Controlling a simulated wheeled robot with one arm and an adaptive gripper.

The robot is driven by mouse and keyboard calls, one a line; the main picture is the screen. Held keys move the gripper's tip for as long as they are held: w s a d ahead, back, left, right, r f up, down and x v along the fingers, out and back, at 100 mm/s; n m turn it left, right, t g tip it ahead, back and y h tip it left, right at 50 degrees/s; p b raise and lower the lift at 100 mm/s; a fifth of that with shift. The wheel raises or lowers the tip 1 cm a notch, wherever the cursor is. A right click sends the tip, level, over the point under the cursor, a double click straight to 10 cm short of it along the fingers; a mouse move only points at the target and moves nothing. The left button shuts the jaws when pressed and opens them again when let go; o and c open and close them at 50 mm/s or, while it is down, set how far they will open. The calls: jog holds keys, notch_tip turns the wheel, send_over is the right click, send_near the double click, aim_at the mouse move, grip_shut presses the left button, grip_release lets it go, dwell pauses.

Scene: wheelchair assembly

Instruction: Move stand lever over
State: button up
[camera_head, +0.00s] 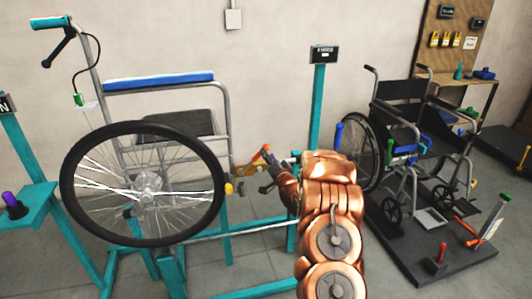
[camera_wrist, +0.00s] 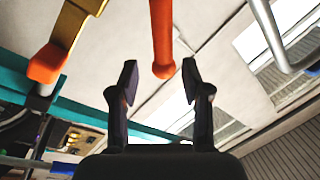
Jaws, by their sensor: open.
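My gripper (camera_head: 268,172) is open at the end of my copper-coloured arm, beside the wheelchair on the teal stand. In the wrist view, its two dark fingers (camera_wrist: 160,78) are spread apart with nothing held between them. An orange rod with a rounded end (camera_wrist: 162,35), which looks like the stand lever, hangs into the gap between the fingers. I see no contact with either finger. In the head view, a small orange tip (camera_head: 266,148) shows just above my gripper. Most of the lever is hidden there.
The wheelchair's large wheel (camera_head: 75,205) is left of my gripper. The teal stand post (camera_head: 317,100) rises behind my arm. A yellow bracket with an orange end (camera_wrist: 48,62) is left of the fingers. A second wheelchair (camera_head: 402,88) stands on a dark platform at the right.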

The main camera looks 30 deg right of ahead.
jog(key=v, duration=0.7)
jog(key=shift+s, duration=0.4)
dwell(0.3)
